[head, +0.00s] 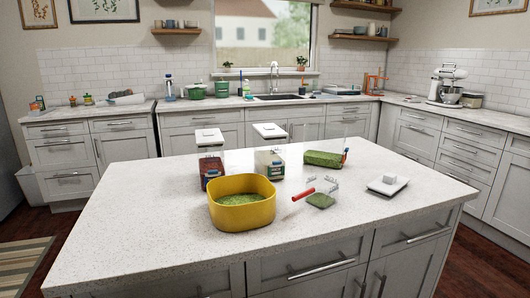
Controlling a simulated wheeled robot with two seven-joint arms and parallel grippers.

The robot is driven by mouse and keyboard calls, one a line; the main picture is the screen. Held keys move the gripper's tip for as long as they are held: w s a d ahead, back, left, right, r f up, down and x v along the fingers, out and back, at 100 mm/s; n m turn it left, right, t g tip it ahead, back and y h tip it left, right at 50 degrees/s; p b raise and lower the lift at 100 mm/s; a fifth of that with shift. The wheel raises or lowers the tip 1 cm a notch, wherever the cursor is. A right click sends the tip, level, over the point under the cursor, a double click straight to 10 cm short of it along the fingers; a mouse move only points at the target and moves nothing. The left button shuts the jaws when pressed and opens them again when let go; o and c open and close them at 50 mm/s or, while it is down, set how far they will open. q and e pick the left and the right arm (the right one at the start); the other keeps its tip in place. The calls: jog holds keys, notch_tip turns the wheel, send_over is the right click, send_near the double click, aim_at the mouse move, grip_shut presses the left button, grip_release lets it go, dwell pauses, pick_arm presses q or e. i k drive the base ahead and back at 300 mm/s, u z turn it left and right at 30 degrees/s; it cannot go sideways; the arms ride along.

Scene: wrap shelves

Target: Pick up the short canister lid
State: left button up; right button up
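A white square lid with a raised knob (388,184) lies on the right part of the island countertop (150,220), apart from the other items. It appears to be the short canister lid. A low clear container with green contents (323,159) stands behind it to the left, with no lid visible on it. Two taller clear canisters stand to the left. One has dark red contents (211,172) and the other has pale contents (269,164). Each has a white lid on top. Neither of my grippers is in view.
A yellow bowl with green contents (242,212) stands at the island's middle. A red-handled clear scoop (304,193) holding green bits lies between bowl and lid. The countertop around the lid is clear. Back counters hold a sink and a white mixer (447,84).

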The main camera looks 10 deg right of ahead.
aim_at(377, 187)
jog(key=z, duration=1.25)
